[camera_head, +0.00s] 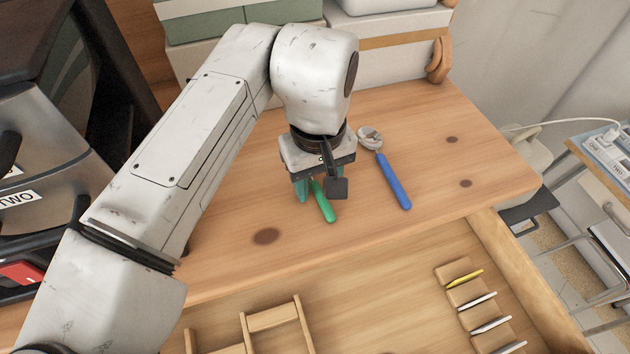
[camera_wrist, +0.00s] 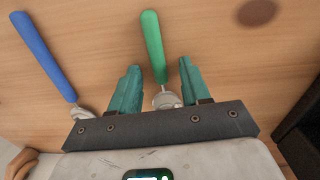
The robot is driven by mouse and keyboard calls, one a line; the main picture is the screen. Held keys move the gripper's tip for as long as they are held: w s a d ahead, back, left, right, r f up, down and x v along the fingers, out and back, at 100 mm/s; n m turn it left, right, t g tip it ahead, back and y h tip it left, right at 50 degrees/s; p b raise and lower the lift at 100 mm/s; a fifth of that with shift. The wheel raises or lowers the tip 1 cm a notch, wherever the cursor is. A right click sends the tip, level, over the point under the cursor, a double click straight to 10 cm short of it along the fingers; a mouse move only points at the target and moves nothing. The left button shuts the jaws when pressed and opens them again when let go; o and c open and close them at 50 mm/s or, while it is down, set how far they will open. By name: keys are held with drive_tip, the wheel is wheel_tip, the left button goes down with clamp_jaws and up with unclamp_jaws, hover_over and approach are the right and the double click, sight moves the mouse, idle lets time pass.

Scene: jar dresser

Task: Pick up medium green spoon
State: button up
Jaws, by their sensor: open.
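The green-handled spoon (camera_head: 324,207) lies on the wooden dresser top, partly hidden under my gripper (camera_head: 317,190) in the head view. In the wrist view the spoon's green handle (camera_wrist: 152,47) points away from the gripper. Its metal bowl end shows between the two teal fingers of my gripper (camera_wrist: 159,82), partly covered by the gripper body. The fingers are open, one on each side of the spoon, with gaps on both sides. I cannot tell the exact height of the fingertips above the wood.
A blue-handled spoon (camera_head: 393,182) lies to the right on the dresser top (camera_head: 440,130); it also shows at the left in the wrist view (camera_wrist: 45,55). Boxes (camera_head: 390,45) stand behind. An open drawer with wooden dividers (camera_head: 272,318) and several thin items lies in front.

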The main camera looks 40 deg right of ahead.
clamp_jaws()
idle(0.4)
drive_tip(key=shift+r, duration=0.1)
drive_tip(key=shift+r, duration=0.2)
wheel_tip(320, 180, up, 2)
drive_tip(key=s+a+r+b, duration=0.2)
drive_tip(key=s+a+r, duration=0.2)
drive_tip(key=s+r, duration=0.6)
drive_tip(key=s, duration=0.3)
drive_tip(key=shift+s+a+r, duration=0.2)
